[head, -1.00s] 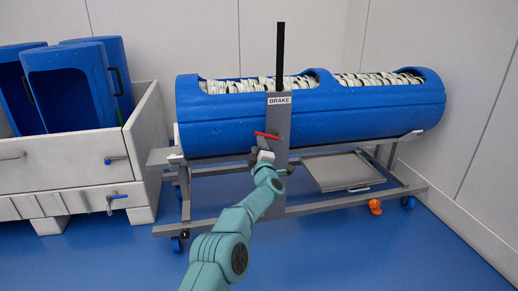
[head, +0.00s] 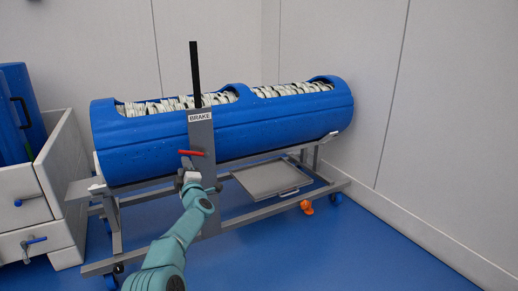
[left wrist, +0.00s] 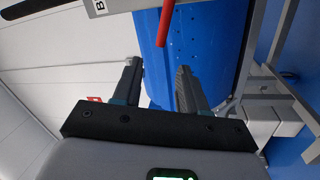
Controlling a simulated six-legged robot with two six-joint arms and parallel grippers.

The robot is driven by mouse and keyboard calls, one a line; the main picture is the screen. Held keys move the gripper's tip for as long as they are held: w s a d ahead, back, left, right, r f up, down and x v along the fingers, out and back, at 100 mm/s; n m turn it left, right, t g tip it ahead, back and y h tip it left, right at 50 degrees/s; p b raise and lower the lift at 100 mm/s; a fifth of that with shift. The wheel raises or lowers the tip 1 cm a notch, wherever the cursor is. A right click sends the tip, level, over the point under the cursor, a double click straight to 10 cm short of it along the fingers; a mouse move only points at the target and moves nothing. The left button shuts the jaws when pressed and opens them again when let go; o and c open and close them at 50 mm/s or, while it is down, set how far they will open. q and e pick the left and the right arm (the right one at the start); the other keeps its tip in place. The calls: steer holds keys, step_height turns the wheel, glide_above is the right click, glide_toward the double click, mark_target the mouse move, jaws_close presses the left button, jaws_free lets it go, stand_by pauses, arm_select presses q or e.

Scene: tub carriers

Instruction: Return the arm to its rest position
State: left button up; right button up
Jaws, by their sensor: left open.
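My left arm reaches in from the bottom of the head view. My left gripper (head: 190,178) is just below the red brake handle (head: 192,153) on the grey post marked BRAKE. In the left wrist view the two dark fingers (left wrist: 158,72) stand apart with nothing between them. The red handle (left wrist: 166,22) lies beyond the fingertips there, apart from them. The blue tub (head: 230,132) lies on the carrier frame behind the post, with pale coiled material in its openings. My right gripper does not show.
A grey tray (head: 270,180) sits low on the carrier frame. An orange piece (head: 306,207) is near a right-hand wheel. A white bin (head: 68,165) with blue-handled valves stands at left, holding blue tubs (head: 12,125). Blue floor is clear at front right.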

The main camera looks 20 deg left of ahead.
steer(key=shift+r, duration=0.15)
